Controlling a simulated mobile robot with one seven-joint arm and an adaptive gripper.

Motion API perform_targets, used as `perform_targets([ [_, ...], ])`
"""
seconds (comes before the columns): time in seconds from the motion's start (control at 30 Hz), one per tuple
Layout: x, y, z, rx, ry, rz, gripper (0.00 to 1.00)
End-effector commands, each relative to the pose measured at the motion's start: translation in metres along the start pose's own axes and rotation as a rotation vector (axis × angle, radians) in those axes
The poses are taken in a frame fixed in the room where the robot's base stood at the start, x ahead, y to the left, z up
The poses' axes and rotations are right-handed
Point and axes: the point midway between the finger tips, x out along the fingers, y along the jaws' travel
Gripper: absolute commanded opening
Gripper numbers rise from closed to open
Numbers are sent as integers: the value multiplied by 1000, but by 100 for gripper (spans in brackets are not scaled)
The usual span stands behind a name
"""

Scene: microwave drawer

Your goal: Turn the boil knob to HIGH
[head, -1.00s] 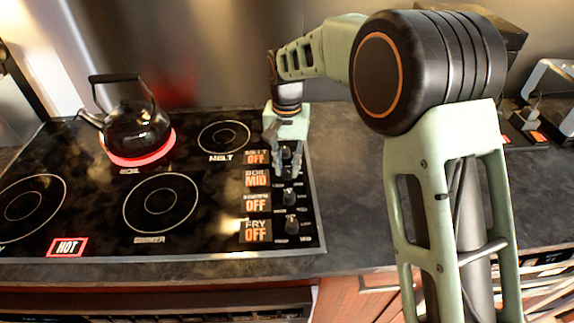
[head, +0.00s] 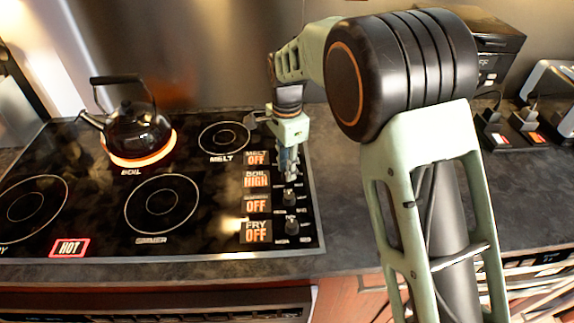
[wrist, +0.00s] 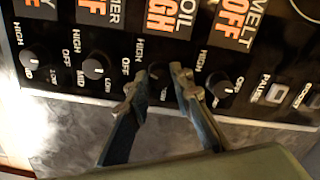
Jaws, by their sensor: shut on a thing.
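The boil knob (wrist: 157,72) is between my gripper's fingertips in the wrist view, partly hidden by them. My gripper (wrist: 155,88) is shut on it. In the head view my gripper (head: 289,172) reaches down onto the knob column at the right of the cooktop, hiding the boil knob there. The boil display (head: 257,180) reads HIGH; it also shows in the wrist view (wrist: 170,25). The boil burner (head: 141,160) glows orange under the black kettle (head: 139,130).
The melt (wrist: 221,83), simmer (wrist: 96,65) and fry (wrist: 33,56) knobs sit close beside the boil knob, and their displays read OFF where legible. A HOT sign (head: 69,248) is lit at the front left. Bare counter (head: 350,210) lies right of the cooktop.

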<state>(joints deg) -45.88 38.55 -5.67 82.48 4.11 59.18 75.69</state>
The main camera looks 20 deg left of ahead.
Motion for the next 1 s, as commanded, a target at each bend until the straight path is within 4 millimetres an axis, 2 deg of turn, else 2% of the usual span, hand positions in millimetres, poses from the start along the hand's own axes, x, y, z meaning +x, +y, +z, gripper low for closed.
perform_targets([
  [0.33, -2, -1, 0, 154, 1, -4, 0],
  [0.9, -1, -1, 0, 188, 0, -4, 0],
  [0.93, -1, -1, 0, 188, 0, -4, 22],
  [1.0, -1, -1, 0, 187, 0, -4, 30],
])
